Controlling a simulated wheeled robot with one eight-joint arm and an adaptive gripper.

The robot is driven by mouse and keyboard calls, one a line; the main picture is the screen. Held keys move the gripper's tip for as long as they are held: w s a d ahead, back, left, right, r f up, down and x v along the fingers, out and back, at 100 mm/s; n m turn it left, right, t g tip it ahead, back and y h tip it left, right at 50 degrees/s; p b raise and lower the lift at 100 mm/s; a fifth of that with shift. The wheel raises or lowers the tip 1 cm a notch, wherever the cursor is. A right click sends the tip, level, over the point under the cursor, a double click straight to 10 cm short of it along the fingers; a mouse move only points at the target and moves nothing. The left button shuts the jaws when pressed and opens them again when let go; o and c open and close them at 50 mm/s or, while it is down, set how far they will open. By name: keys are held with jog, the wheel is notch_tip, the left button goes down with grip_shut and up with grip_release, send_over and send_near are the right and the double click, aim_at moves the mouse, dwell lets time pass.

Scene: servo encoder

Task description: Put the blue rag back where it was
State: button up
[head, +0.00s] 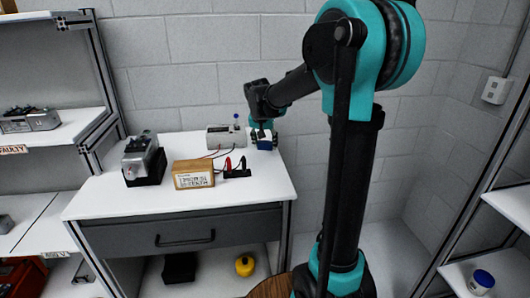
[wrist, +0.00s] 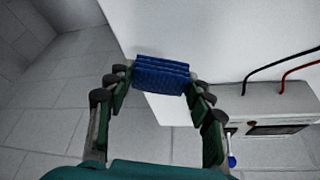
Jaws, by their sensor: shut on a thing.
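The blue rag (wrist: 161,76) is a folded, ribbed blue block between my fingertips in the wrist view. My gripper (wrist: 160,78) is shut on it, one finger on each side. In the head view the rag (head: 264,145) shows at the back right corner of the white bench top (head: 255,180), below my gripper (head: 262,135). I cannot tell whether the rag touches the bench top or hangs just above it.
A grey meter box (head: 226,136) with red and black leads stands left of my gripper. A cardboard box (head: 193,174), a black lead holder (head: 237,171) and a metal servo unit (head: 143,158) stand on the bench. Shelves flank both sides. The bench's front right is clear.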

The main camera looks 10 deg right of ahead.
aim_at(264, 147)
jog(key=shift+f, duration=1.95)
jog(key=o, duration=1.3)
jog(key=shift+f, duration=0.1)
jog(key=v, duration=1.2)
